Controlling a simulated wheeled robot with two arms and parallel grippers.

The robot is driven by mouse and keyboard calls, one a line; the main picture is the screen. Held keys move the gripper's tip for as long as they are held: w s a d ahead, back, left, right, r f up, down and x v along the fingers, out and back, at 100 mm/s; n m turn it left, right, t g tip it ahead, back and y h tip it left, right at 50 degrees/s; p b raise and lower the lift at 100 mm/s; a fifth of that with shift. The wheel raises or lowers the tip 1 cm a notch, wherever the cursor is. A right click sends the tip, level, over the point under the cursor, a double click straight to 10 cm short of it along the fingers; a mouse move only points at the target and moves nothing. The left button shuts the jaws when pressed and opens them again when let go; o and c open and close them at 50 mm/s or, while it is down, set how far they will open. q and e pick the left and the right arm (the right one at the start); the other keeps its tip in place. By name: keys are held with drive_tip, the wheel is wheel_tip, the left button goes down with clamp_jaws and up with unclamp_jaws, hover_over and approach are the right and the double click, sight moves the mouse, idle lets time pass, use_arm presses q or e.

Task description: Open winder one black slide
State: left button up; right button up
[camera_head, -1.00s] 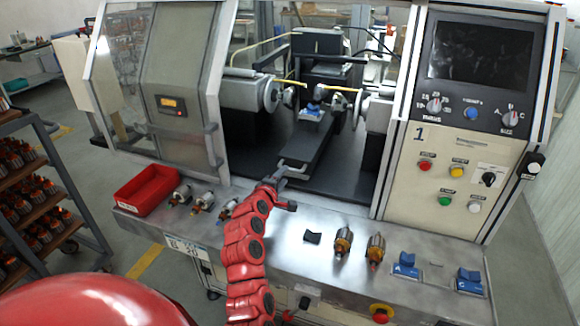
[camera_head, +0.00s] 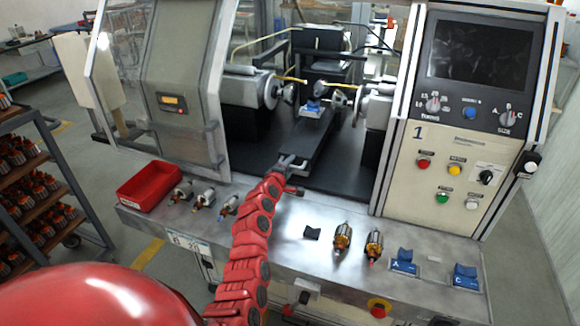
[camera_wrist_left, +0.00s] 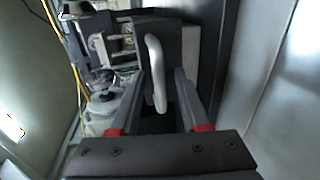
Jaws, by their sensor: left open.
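Winder one's black slide (camera_head: 310,138) is a long dark plate running from the front opening back between the winding discs. A small blue-topped holder (camera_head: 312,109) is on its far part. At its near end is a pale bar handle (camera_wrist_left: 156,75). My left gripper (camera_head: 290,163) comes in from the front at this handle. In the left wrist view my left gripper (camera_wrist_left: 160,88) is open, with a finger on each side of the handle and visible gaps. My right gripper is not in view.
The winder's grey door (camera_head: 180,90) is at the left and the control panel (camera_head: 465,150) at the right. On the front ledge are a red tray (camera_head: 149,187), armatures (camera_head: 342,238), a black piece (camera_head: 312,233) and blue holders (camera_head: 404,262).

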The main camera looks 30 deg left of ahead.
use_arm(q)
clamp_jaws()
idle(1.3)
